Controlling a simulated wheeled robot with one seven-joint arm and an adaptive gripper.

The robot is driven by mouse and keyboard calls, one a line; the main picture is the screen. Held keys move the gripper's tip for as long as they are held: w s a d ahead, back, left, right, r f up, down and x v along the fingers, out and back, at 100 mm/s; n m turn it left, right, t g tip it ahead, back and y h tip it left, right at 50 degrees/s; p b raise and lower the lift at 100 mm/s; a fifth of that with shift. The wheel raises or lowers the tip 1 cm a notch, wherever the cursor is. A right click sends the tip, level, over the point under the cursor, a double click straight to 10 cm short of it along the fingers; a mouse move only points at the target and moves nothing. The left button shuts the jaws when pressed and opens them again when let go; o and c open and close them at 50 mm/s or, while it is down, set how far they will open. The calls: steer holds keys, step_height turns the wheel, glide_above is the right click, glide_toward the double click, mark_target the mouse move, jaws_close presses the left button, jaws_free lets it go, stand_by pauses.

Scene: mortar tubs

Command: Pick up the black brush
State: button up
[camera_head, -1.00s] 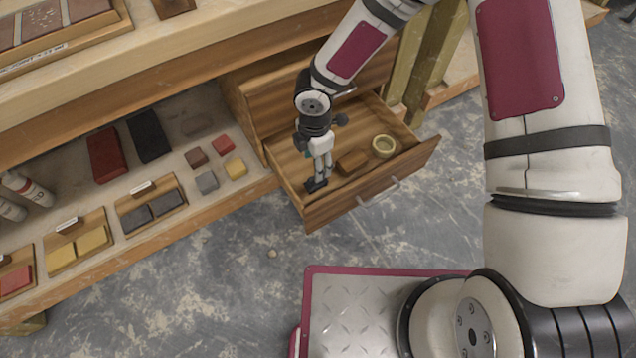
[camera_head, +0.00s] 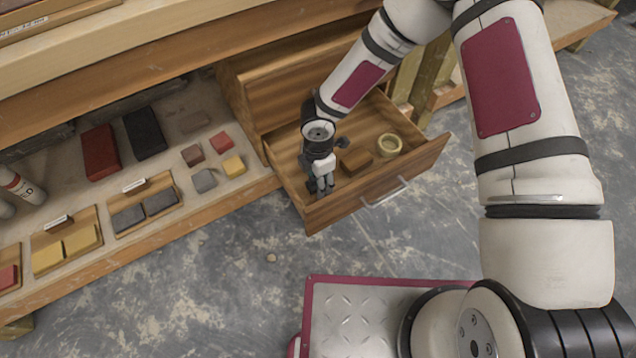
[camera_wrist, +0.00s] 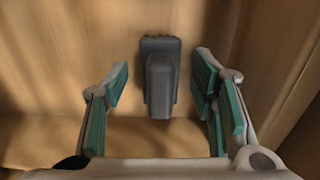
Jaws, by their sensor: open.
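The black brush (camera_wrist: 161,78) lies in the open drawer (camera_head: 419,161). In the wrist view it looks dark grey, with a wide bristled end at the top and a block-like body pointing down. My gripper (camera_wrist: 160,92) is open, with one green-padded finger on each side of the brush and a gap to it on both sides. In the head view my gripper (camera_head: 322,182) points down into the left part of the drawer and largely hides the brush.
A brown block (camera_head: 357,162) and a tape roll (camera_head: 389,145) lie in the drawer, right of my gripper. The drawer front has a metal handle (camera_head: 385,193). Several coloured blocks and small trays sit on the shelf at left. Drawer walls stand close around my gripper.

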jaws_close()
steer(key=shift+r, duration=0.15)
step_height(320, 180, up, 10)
steer(key=p, duration=0.4)
steer(key=shift+p, duration=0.3)
